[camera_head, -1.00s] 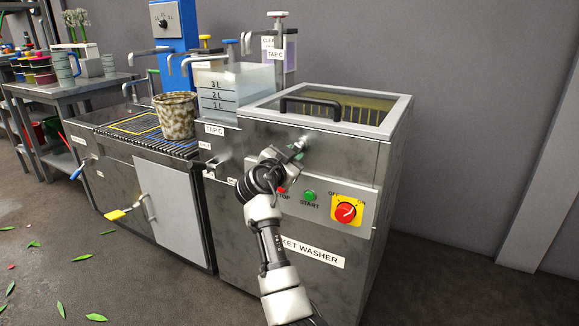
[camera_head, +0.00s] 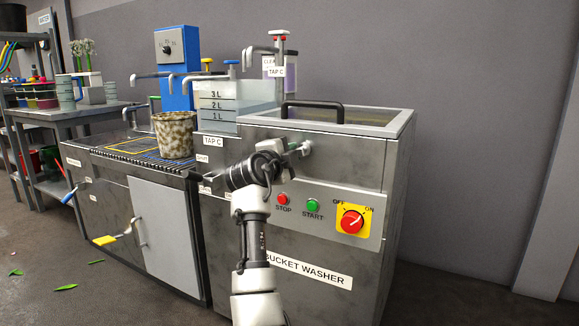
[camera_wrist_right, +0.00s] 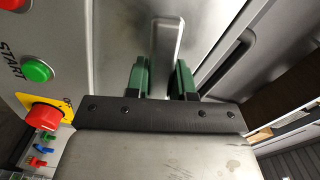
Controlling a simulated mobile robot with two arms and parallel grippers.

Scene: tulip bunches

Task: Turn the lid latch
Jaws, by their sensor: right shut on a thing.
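The grey lid latch (camera_head: 306,148) is on the upper front of the bucket washer (camera_head: 330,245), left of centre. In the right wrist view the latch (camera_wrist_right: 166,50) is a pale metal bar between my green fingertips. My right gripper (camera_head: 288,149) is shut on it; it also shows in the right wrist view (camera_wrist_right: 160,75). My forearm and wrist hide part of the washer front. My left gripper is out of view.
Below the latch are a red STOP button (camera_head: 283,199), a green START button (camera_head: 313,206) and a red rotary switch (camera_head: 352,221) on yellow. A speckled bucket (camera_head: 175,134) stands on the rack at left. Floor space is open at right.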

